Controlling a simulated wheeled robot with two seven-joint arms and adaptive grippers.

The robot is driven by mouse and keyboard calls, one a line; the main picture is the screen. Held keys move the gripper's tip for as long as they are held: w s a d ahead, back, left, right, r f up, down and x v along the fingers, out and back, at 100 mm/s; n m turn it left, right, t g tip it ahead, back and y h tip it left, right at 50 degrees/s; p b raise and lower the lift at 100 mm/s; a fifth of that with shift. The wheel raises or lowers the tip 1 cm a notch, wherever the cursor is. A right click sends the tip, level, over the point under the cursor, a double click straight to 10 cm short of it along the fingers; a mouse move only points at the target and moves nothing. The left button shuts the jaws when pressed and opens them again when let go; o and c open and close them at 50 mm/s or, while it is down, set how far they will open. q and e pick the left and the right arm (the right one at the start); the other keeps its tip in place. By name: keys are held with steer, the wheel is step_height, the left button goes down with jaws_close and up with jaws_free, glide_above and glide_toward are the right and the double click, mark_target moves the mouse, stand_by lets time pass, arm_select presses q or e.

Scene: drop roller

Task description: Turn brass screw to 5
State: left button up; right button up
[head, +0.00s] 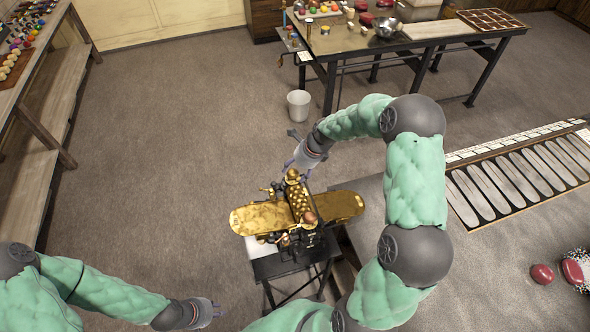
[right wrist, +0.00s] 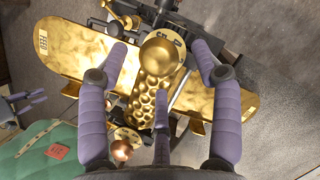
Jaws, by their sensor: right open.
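A drop roller machine with a long golden plate (head: 262,218) stands on a small dark stand. A round brass knob (right wrist: 160,53), which looks like the brass screw, sits on top behind the dimpled golden roller (right wrist: 150,100); it also shows in the head view (head: 293,174). A brass disc rim lies partly behind it; I cannot read any numbers there. My right gripper (right wrist: 161,50) is open, its purple fingers on either side of the knob with gaps showing; it also shows in the head view (head: 302,160). My left gripper (head: 212,312) is low at the front, away from the machine, its jaws unclear.
A copper-coloured ball handle (right wrist: 122,150) is at the machine's near side. A white bucket (head: 298,104) stands on the floor behind. A workbench (head: 430,40) with trays and a bowl is at the back; wooden shelves (head: 55,110) are at left. Open carpet lies left of the machine.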

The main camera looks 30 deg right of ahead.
steer(key=shift+w+a+f, duration=0.1)
steer(key=shift+a+f, duration=0.2)
steer(key=shift+f, duration=0.3)
steer(key=shift+w+f, duration=0.1)
steer(key=shift+f, duration=0.05)
steer(key=shift+c, duration=0.3)
